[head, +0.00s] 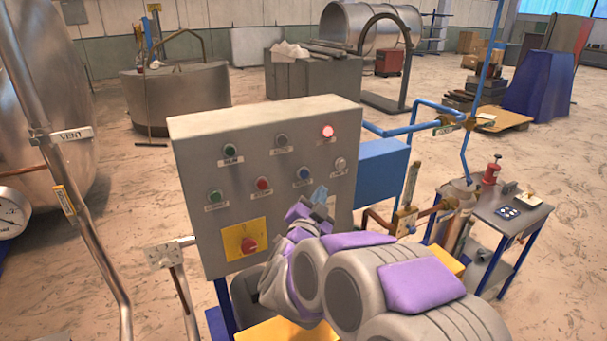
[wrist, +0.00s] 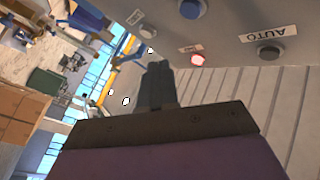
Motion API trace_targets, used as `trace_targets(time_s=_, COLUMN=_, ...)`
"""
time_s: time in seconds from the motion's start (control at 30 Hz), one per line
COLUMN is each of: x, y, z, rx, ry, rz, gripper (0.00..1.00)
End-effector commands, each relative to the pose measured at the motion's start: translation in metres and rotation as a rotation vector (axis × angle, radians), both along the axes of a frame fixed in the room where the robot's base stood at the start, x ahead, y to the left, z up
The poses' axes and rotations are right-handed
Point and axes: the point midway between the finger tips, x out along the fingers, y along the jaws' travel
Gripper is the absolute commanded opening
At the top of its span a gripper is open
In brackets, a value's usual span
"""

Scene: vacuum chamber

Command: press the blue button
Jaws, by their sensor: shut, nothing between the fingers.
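The blue button (head: 304,173) sits in the lower row of the grey control panel (head: 195,190) in the head view, between a red button and a pale one. It also shows at the top edge of the wrist view (wrist: 190,9). My gripper (head: 320,193) is in front of the panel, just below and right of the blue button in the head view. In the wrist view its dark fingers (wrist: 157,82) are together and empty, and they appear apart from the button. The button itself is not covered.
The panel also has a red button (head: 263,184), a lit red lamp (head: 327,131), green buttons and a red knob on a yellow plate (head: 249,244). A blue box (head: 382,173) and pipes stand right of the panel. A metal pipe (head: 90,220) rises at the left.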

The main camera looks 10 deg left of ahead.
Motion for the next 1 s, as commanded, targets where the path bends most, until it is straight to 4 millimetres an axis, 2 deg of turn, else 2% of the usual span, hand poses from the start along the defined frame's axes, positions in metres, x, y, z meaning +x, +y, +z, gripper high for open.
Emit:
trace_targets(time_s=0.3, x=0.035, y=0.02, z=0.004, rx=0.004, ry=-0.005, rz=-0.002, gripper=0.0)
trace_targets(time_s=0.5, x=0.049, y=0.031, z=0.001, rx=0.001, ry=0.0, rz=-0.001, gripper=0.0)
trace_targets(time_s=1.0, x=0.051, y=0.033, z=0.001, rx=0.002, ry=-0.002, rz=-0.001, gripper=0.0)
